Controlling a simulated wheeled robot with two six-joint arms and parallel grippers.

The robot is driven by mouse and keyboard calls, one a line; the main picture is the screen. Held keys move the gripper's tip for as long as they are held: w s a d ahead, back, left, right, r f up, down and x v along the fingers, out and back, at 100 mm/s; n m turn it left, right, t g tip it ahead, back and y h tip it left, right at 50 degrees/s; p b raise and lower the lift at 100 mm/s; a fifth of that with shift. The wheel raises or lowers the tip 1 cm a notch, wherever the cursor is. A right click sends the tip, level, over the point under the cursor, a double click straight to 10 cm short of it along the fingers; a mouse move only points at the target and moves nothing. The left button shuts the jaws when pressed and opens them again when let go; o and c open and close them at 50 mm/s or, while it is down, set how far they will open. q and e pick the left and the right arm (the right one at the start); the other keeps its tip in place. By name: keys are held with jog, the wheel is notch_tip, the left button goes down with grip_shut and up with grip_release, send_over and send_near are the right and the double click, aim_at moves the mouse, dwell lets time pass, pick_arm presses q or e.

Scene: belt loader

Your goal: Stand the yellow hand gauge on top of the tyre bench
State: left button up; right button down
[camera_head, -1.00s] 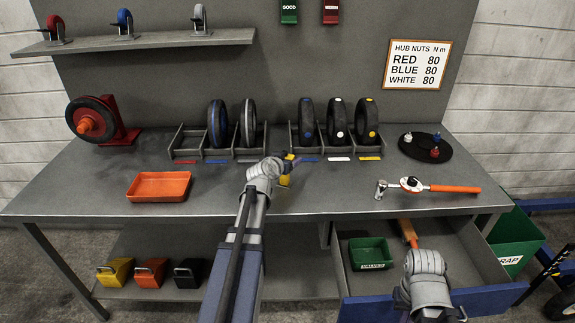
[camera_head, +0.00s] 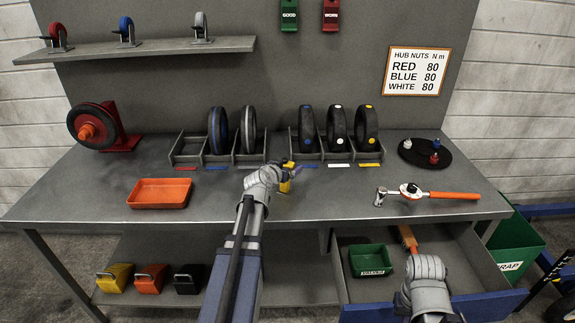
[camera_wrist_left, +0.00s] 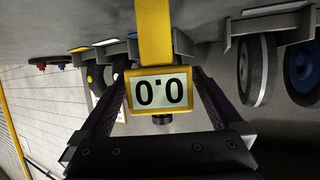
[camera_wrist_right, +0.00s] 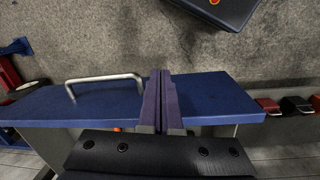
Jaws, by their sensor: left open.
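The yellow hand gauge (camera_head: 285,186) is on the tyre bench top (camera_head: 330,205), in front of the tyre racks and partly hidden by my left gripper (camera_head: 292,171). In the left wrist view the gauge (camera_wrist_left: 155,35) shows its display, reading 0.0, upside down between the two fingers. Its yellow body runs up to the grey bench top there and looks upright. My left gripper is open, with a finger on either side of the gauge. My right gripper (camera_wrist_right: 160,78) is shut and empty, over the blue front of the open drawer (camera_wrist_right: 215,98).
Tyres stand in racks (camera_head: 235,157) behind the gauge. An orange tray (camera_head: 160,193) is at left, a torque wrench (camera_head: 430,193) at right. The drawer holds a green valves box (camera_head: 370,260). Bench top between tray and left arm is clear.

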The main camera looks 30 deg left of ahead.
pick_arm(q)
jog(key=p+v, duration=0.3)
jog(key=v, duration=0.7)
jog(key=shift+s, duration=0.2)
jog(key=shift+d, duration=0.1)
jog(key=s+d+f+m+g+h, duration=0.1)
jog(key=d+f+m+g+h, duration=0.2)
jog(key=d, duration=0.8)
jog(key=s+d+f+m+g+h, duration=0.1)
jog(key=d+f+g+h, duration=0.3)
jog(key=d, duration=0.7)
jog(key=s+d+f+g+y, duration=0.2)
jog(key=s+d, duration=0.2)
jog(key=s, duration=0.1)
jog(key=s+d+f+m+g+y, duration=0.1)
jog(key=s+d+f+g+y, duration=0.1)
jog(key=s+d, duration=0.2)
jog(key=s+d+f+g+y, duration=0.1)
jog(key=s+d+f+g, duration=0.1)
jog(key=s+d, duration=0.3)
jog(key=shift+s+f+m+y, duration=0.2)
jog(key=shift+s+m+y, duration=0.1)
jog(key=shift+y, duration=0.1)
jog(key=shift+s+g+y, duration=0.3)
jog(key=shift+s, duration=0.25)
